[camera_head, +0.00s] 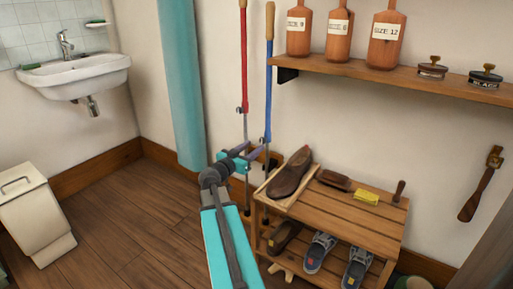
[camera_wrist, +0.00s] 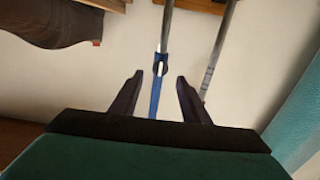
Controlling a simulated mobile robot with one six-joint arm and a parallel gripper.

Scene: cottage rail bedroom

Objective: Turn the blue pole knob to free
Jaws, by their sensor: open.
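The blue pole (camera_head: 268,85) stands upright against the wall, with a blue upper tube and a grey lower tube. It also shows in the wrist view (camera_wrist: 154,100). My gripper (camera_wrist: 159,78) is open in the wrist view, with one dark finger on each side of the blue pole near the knob; contact cannot be told. In the head view my gripper (camera_head: 256,156) reaches the poles and partly covers the knob area.
The red pole (camera_head: 243,55) stands just left of the blue one; its grey tube (camera_wrist: 215,62) is close beside my right finger in the wrist view. A slatted shoe rack (camera_head: 345,212) with shoes and brushes stands right. A wall shelf (camera_head: 400,76) holds bottles and tins.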

